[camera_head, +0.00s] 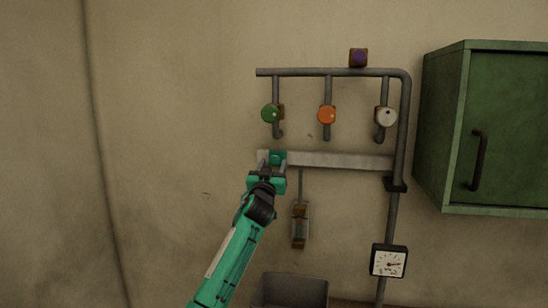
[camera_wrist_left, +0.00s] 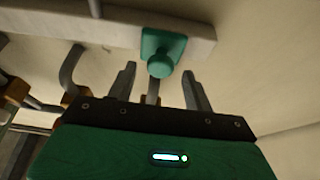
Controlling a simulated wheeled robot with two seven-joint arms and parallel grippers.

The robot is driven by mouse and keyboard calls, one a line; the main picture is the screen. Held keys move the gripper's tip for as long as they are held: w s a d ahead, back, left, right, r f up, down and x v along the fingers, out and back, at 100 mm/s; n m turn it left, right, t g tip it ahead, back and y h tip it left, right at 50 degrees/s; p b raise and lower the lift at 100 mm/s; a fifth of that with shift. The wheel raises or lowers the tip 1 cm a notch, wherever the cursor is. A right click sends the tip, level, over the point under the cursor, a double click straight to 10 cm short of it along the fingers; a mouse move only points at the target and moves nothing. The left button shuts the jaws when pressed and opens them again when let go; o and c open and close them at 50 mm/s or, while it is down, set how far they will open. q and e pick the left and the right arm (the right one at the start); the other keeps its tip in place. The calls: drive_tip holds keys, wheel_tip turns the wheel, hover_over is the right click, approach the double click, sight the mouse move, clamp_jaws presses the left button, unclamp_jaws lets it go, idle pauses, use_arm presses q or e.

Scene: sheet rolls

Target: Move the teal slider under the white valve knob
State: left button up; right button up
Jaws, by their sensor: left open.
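The teal slider (camera_head: 278,157) sits on the left part of a grey horizontal rail (camera_head: 340,161), below the green knob (camera_head: 270,114). In the left wrist view the slider (camera_wrist_left: 162,52) shows a round teal knob. My left gripper (camera_head: 271,165) is at the slider in the head view. In the left wrist view its two fingers (camera_wrist_left: 160,80) are apart, one on each side of the slider's knob, with a gap to it. The white valve knob (camera_head: 386,117) hangs at the right, above the rail's right part. The right gripper is not in view.
An orange knob (camera_head: 327,115) hangs between the green and white ones. A pipe frame (camera_head: 402,130) bounds the rail at the right. A green cabinet (camera_head: 490,130) stands further right. A gauge (camera_head: 388,261) and a grey bin (camera_head: 290,289) are below. The rail right of the slider looks clear.

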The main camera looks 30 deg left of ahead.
use_arm(q)
drive_tip(key=shift+x, duration=0.9)
